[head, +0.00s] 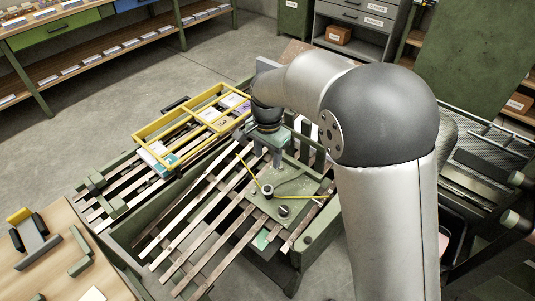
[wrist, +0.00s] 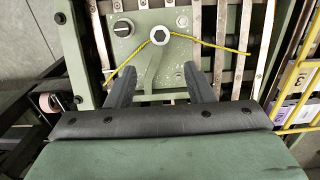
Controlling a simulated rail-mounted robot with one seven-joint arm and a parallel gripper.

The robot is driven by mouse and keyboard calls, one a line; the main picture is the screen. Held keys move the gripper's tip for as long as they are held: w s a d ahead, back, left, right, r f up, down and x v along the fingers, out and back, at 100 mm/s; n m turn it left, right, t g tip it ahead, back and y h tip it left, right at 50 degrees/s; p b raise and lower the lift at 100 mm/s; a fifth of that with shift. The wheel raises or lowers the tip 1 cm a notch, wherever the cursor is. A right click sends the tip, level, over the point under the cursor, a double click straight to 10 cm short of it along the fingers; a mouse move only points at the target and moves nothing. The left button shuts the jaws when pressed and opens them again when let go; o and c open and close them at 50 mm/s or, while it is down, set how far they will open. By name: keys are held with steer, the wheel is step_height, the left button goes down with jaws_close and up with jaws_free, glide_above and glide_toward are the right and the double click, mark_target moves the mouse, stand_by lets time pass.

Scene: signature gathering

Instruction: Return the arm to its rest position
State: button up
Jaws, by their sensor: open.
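My arm reaches from the right foreground over the slatted table in the head view. My gripper (head: 268,158) points down above the green plate (head: 293,190), which carries dark knobs and a yellow cord. In the wrist view my gripper (wrist: 163,78) has its two dark fingers spread apart with nothing between them. Whether the fingers touch the plate cannot be told.
A yellow divided tray (head: 147,133) with small packets stands on slats behind and left. Slats (head: 190,238) run across the green frame. A wooden table (head: 60,250) is at the lower left. A shelf (head: 110,45) and a grey cabinet (head: 355,20) stand behind open floor.

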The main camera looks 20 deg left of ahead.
stand_by(0.4)
steer(key=s+d+r+n, duration=0.1)
steer(key=s+d+r, duration=0.15)
steer(key=d, duration=0.65)
steer(key=s+d+r+n, duration=0.15)
steer(key=d+r, duration=0.25)
steer(key=d, duration=0.5)
steer(key=s+d+n, duration=0.2)
steer(key=s+d, duration=1.2)
steer(key=s, duration=0.2)
steer(key=shift+d+f+p, duration=0.25)
steer(key=shift+f+p, duration=0.05)
steer(key=shift+f, duration=0.15)
